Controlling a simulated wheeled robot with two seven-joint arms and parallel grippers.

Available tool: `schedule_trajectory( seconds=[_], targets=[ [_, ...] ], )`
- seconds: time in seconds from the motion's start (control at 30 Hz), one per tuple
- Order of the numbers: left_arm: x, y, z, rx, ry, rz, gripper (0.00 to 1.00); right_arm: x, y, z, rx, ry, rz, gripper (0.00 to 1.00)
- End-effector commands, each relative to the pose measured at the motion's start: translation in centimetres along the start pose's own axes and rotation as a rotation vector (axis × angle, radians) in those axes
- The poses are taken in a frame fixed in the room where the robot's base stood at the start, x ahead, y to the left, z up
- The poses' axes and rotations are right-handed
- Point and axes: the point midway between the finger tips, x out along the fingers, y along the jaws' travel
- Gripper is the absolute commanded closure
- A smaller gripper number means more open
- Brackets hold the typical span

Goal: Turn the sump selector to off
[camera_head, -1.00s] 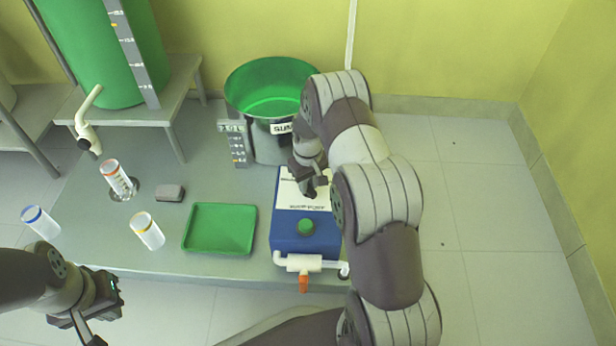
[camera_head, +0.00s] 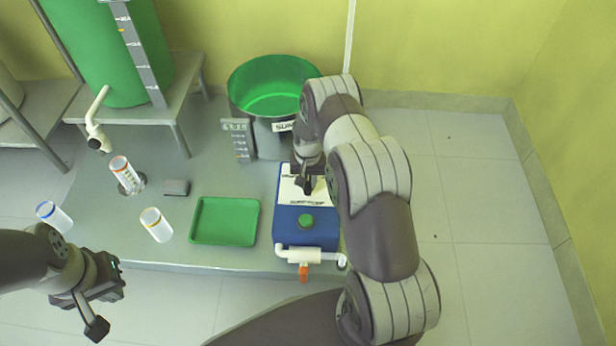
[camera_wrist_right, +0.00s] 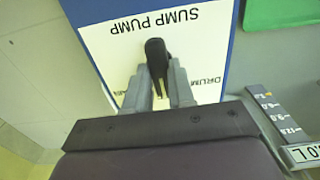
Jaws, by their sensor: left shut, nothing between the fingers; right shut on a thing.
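The sump selector is a black knob (camera_wrist_right: 155,58) on a white label panel reading "SUMP PUMP" and "DRUM" in the right wrist view. My right gripper (camera_wrist_right: 162,88) is shut on the knob, whose rounded end sticks out past the fingertips. In the head view my right gripper (camera_head: 308,184) is over the white panel, and the knob is mostly hidden by it. My left gripper (camera_head: 107,304) is shut and empty, off the bench's front left edge.
A green tray (camera_head: 225,221) lies left of the box. A green-topped sump vessel (camera_head: 272,88) is behind the box.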

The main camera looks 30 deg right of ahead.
Motion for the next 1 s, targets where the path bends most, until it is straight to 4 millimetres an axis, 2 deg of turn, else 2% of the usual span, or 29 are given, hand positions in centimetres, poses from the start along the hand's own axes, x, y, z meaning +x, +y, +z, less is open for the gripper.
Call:
schedule_trajectory(
  seconds=[0.47,0.5,0.53,0.57,0.83,0.93,1.0],
  targets=[
    [-0.1,0.0,0.0,0.000,0.000,0.000,1.00,0.0,0.0,0.1,0.012,-0.001,0.000,1.00],
    [-0.1,0.0,0.0,0.000,0.000,0.000,1.00,0.0,0.0,0.0,0.012,-0.001,0.000,0.64],
    [-0.1,0.0,0.0,0.000,0.000,0.000,1.00,0.0,0.0,0.0,0.012,-0.001,0.000,0.54],
    [-0.1,0.0,0.0,0.000,0.000,0.000,1.00,0.0,0.0,0.0,0.012,-0.001,0.000,0.51],
    [-0.2,0.0,0.0,0.000,0.000,0.000,1.00,-0.2,0.0,0.0,0.012,0.000,0.000,0.51],
    [-1.2,0.0,-0.1,0.000,0.000,0.000,1.00,-1.6,0.0,0.0,0.012,0.001,0.000,0.51],
    [-2.4,0.0,-0.3,0.000,0.000,0.000,1.00,-3.5,0.0,-0.1,0.012,0.002,-0.001,0.51]
  ],
)
